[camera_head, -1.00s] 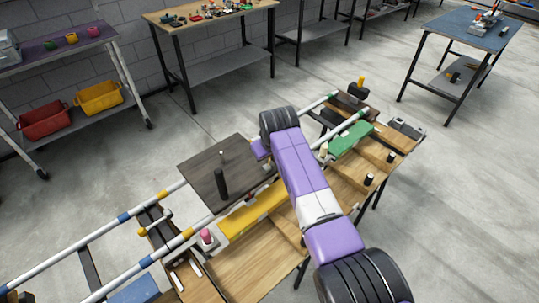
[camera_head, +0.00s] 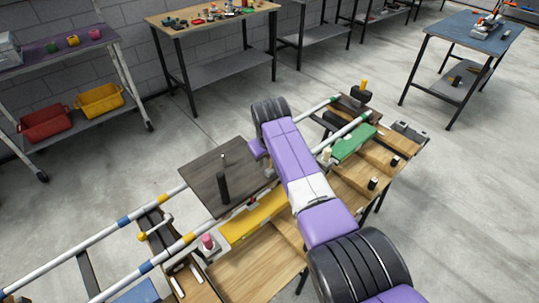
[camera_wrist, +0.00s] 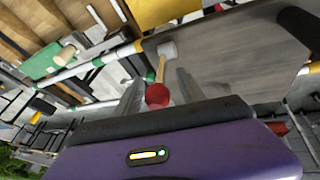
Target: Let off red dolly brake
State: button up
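The dolly is a dark grey plate (camera_head: 205,170) with an upright black post (camera_head: 223,188), lying across two striped rails. The plate also fills the upper right of the wrist view (camera_wrist: 225,65). In the wrist view a red ball knob (camera_wrist: 157,95) on a thin yellowish rod points toward my gripper (camera_wrist: 158,92). The rod's far end meets a pale cylinder (camera_wrist: 167,49) at the plate's edge. My gripper's two fingers stand apart, one on each side of the red knob, with a small gap on the right. In the head view my arm hides the knob and fingers.
A yellow bar (camera_head: 252,215) and a green block (camera_head: 354,144) lie along the rail bench. A pink knob (camera_head: 208,241) stands near the bench's front. A black knob with a yellow top (camera_head: 362,92) is at the far end.

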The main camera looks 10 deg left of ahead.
jog(key=shift+r, duration=0.2)
jog(key=shift+r, duration=0.25)
jog(key=v, duration=0.7)
jog(key=shift+s, duration=0.15)
